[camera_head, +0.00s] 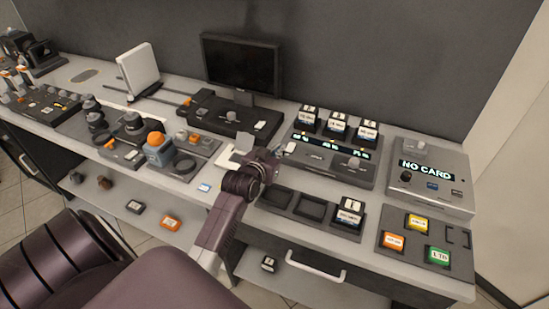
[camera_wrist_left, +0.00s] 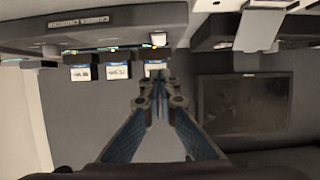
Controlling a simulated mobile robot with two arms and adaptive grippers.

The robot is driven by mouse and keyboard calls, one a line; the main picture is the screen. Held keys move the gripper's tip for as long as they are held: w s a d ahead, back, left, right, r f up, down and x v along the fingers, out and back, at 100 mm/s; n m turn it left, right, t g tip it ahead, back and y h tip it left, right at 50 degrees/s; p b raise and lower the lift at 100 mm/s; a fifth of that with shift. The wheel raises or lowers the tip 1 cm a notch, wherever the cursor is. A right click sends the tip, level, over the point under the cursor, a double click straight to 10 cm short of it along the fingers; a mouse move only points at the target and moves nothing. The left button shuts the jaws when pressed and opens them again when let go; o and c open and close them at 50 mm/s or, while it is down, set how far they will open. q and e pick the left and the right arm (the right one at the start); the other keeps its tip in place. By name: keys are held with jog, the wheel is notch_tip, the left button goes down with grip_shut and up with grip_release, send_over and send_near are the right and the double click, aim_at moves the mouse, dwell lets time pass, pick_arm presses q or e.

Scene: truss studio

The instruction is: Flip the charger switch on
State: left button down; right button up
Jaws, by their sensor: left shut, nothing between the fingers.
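The charger (camera_head: 325,166) is a dark grey box with a lit display strip and several black-and-white batteries standing along its back. A small pale switch-like piece (camera_head: 290,147) is at its left end; a similar pale piece (camera_wrist_left: 158,40) shows on the charger (camera_wrist_left: 100,22) in the left wrist view. I cannot tell which way it is set. My left gripper (camera_head: 272,156) is shut and empty, just left of the charger's left end. In the left wrist view its fingertips (camera_wrist_left: 160,80) overlap a battery label; contact is unclear. My right gripper is out of view.
A monitor (camera_head: 240,62) and a dark console (camera_head: 230,118) stand left of the charger. A card reader box (camera_head: 430,181) reading "NO CARD" is at the right. Front trays hold a battery (camera_head: 348,213) and coloured blocks (camera_head: 418,224). Joystick controls crowd the left.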

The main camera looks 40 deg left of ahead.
pick_arm(q)
jog(key=v, duration=0.3)
jog(key=shift+s+d+f+b, duration=0.1)
jog(key=shift+s+f+b, duration=0.2)
jog(key=shift+s, duration=0.15)
